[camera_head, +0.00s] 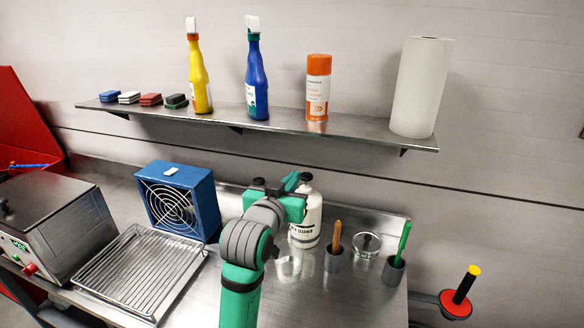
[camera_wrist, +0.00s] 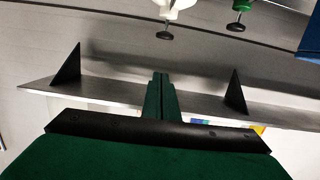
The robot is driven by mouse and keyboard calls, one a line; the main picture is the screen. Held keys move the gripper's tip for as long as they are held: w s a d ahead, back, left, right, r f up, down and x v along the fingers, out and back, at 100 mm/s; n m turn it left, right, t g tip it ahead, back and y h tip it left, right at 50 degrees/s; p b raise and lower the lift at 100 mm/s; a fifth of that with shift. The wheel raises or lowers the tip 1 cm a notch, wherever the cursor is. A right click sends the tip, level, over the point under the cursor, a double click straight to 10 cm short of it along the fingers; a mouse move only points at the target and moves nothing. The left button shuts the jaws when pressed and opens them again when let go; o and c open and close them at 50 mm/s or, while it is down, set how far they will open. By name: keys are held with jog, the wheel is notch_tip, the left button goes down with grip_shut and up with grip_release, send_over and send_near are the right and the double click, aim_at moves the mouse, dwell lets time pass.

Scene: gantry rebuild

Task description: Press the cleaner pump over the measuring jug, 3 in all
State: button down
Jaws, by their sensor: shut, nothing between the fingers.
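The white cleaner bottle (camera_head: 306,222) stands upright at the back of the steel counter in the head view, with dark lettering on its label and a dark top.
A blue fan box (camera_head: 180,200), a wire rack tray (camera_head: 139,270) and a steel machine (camera_head: 60,230) are left. Two grey cups (camera_head: 334,260) (camera_head: 393,273) and a glass dish (camera_head: 367,243) are right. The wall shelf (camera_head: 275,122) hangs above, carrying bottles and a paper roll.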

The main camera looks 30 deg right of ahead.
jog(key=shift+w, duration=0.2)
jog(key=shift+w, duration=0.1)
send_over(303, 177)
jog(key=s+v, duration=0.1)
jog(key=v, duration=0.2)
jog(key=f, duration=0.3)
jog(key=w+f, duration=0.1)
jog(key=shift+d+f, duration=0.3)
jog(key=shift+d, duration=0.1)
jog(key=shift+f, duration=0.55)
jog(key=shift+f, duration=0.1)
jog(key=shift+f, duration=1.6)
